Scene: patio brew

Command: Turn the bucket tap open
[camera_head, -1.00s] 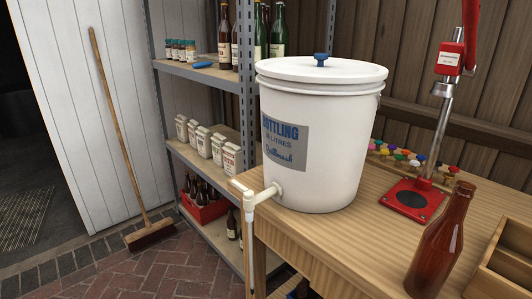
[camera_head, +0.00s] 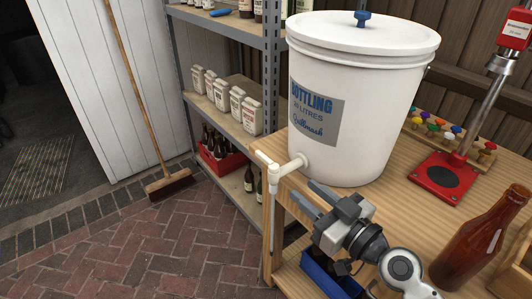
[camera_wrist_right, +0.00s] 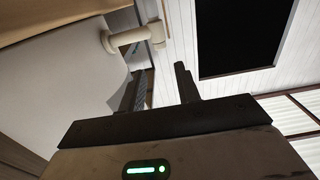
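The white bottling bucket (camera_head: 355,95) with a blue-knobbed lid stands on the wooden bench. Its cream tap (camera_head: 281,173) sticks out at the lower left, past the bench edge, with a lever on top and a tube hanging below. My right gripper (camera_head: 312,198) is to the right of the tap, pointing toward it, with its two fingers apart and nothing between them. In the right wrist view the tap (camera_wrist_right: 133,37) shows beyond the open fingers (camera_wrist_right: 160,82), not touching them. My left gripper is not in view.
A brown bottle (camera_head: 477,240) and a wooden crate (camera_head: 517,262) stand on the bench at the right. A blue crate (camera_head: 330,278) is below. Metal shelves (camera_head: 238,120) stand left of the bucket.

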